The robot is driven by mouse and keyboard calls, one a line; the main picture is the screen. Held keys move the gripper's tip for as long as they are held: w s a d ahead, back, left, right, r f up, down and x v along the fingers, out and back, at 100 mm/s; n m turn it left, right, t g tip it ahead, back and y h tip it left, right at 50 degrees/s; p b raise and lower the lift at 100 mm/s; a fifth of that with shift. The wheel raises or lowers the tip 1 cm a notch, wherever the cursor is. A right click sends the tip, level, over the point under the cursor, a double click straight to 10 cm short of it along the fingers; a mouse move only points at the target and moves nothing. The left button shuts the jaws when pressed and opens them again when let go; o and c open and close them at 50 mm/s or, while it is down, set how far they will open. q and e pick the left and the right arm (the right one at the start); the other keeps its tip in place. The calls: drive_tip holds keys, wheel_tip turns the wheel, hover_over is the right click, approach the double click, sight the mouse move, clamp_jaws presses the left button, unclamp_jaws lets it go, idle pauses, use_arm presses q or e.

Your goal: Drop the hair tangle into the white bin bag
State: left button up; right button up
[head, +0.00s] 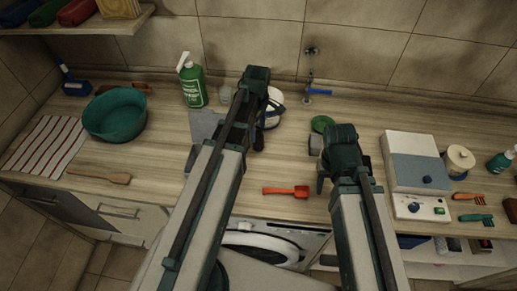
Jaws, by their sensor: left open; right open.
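I cannot make out a hair tangle or a white bin bag in the head view. My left gripper (226,148) is open over the middle of the counter, in front of a grey flat sheet (204,124). A white rounded object (274,96) with dark parts shows just right of it, partly hidden by my arm; I cannot tell what it is. My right gripper (347,176) is open over the counter's front part, left of a white and blue-grey box (412,146). My arms hide parts of the counter.
The counter (160,150) holds a teal basin (115,114), striped cloth (46,146), wooden spatula (100,175), green spray bottle (193,84), red scoop (286,191), green disc (322,123) and white roll (458,160). A washing machine (262,246) is below.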

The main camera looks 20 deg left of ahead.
sight(259, 141)
use_arm(q)
drive_tip(key=shift+f, duration=0.4)
use_arm(e)
drive_tip(key=shift+f, duration=0.4)
use_arm(q)
wheel_tip(259, 141, down, 5)
drive_tip(key=b, duration=0.5)
drive_tip(key=shift+d+f, duration=0.15)
use_arm(e)
wheel_tip(259, 141, down, 5)
drive_tip(key=shift+f, duration=0.15)
use_arm(q)
clamp_jaws()
